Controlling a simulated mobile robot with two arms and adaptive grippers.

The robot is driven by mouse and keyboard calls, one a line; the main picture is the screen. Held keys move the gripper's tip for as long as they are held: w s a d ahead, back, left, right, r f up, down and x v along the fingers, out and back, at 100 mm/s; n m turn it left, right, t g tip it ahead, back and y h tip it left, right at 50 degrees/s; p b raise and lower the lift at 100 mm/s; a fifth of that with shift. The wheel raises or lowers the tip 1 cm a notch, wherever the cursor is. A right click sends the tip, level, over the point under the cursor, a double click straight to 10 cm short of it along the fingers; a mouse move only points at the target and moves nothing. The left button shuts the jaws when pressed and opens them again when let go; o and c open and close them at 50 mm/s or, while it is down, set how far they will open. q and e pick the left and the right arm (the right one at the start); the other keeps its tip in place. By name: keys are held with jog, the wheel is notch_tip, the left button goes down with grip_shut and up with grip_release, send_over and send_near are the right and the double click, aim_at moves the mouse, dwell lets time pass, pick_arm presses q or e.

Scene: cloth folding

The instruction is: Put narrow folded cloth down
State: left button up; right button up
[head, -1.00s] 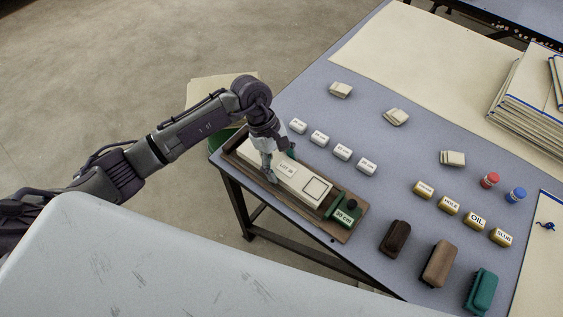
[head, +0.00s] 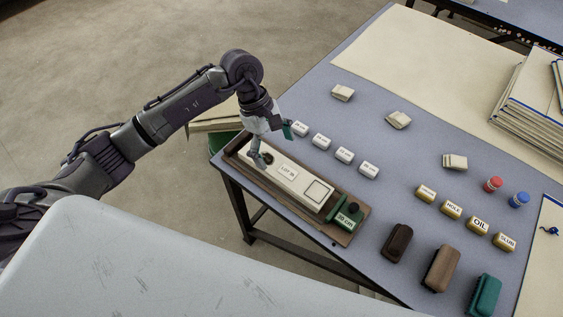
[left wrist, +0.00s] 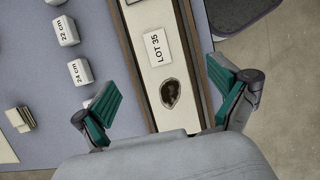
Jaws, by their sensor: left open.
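The narrow folded cloth (head: 289,172) is a long cream strip with a "LOT 35" label and a dark spot near its far-left end. It lies flat in a brown wooden tray (head: 334,236) at the left edge of the table. My left gripper (head: 275,147) is open above the cloth's far-left end, with nothing held. In the left wrist view its green-padded fingers (left wrist: 169,105) are spread wide on either side of the cloth (left wrist: 155,58), apart from it. The dark spot (left wrist: 170,93) shows between them. My right gripper is not in view.
A green "30 cm" block (head: 347,217) sits at the tray's near end. Several white size blocks (head: 344,155) line the tray's right side.

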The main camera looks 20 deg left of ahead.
pick_arm(q)
jog(key=v, duration=0.6)
